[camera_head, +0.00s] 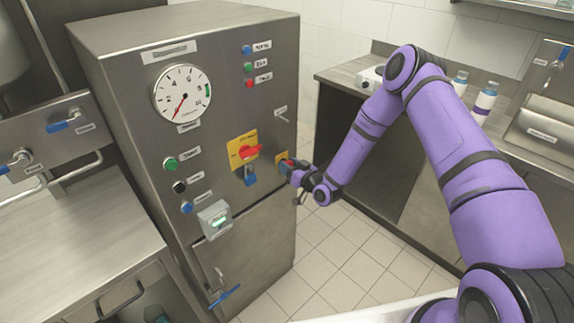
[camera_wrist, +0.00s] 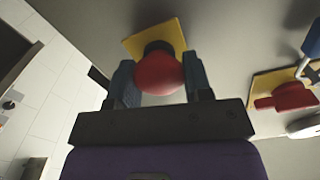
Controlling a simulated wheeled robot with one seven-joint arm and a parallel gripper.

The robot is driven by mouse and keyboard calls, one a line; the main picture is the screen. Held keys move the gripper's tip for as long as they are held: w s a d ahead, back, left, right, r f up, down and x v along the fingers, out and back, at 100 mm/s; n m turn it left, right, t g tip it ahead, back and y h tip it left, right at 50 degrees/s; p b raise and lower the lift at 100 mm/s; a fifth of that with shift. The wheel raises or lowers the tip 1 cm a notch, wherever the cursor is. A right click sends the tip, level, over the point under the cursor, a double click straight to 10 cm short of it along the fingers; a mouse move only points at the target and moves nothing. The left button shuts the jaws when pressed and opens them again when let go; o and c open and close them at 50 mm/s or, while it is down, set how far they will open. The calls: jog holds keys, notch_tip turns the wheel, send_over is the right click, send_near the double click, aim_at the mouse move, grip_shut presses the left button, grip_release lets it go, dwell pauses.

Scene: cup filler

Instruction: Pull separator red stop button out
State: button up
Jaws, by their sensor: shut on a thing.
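The red stop button (camera_wrist: 158,74) is a round mushroom head on a black collar over a yellow plate (camera_wrist: 152,37), on the steel front of the separator cabinet (camera_head: 143,98). In the wrist view my gripper (camera_wrist: 156,82) has one finger on each side of the button head and is shut on it. In the head view my gripper (camera_head: 290,168) is at the cabinet front, right of the yellow rotary switch, and covers most of the button. How far the button stands out from its collar cannot be told.
A red rotary switch (camera_head: 247,151) on a yellow plate, with a blue padlock (camera_head: 250,176), sits just left of my gripper. It also shows at the right of the wrist view (camera_wrist: 287,97). A round gauge (camera_head: 182,93) is higher up. A counter with bottles (camera_head: 484,101) stands at right.

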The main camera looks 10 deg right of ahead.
jog(key=o, duration=1.3)
jog(key=shift+s+d, duration=0.1)
jog(key=shift+s, duration=0.05)
jog(key=shift+s+d, duration=0.1)
jog(key=v, duration=1)
jog(key=shift+s+d, duration=0.2)
jog(key=shift+s, duration=0.05)
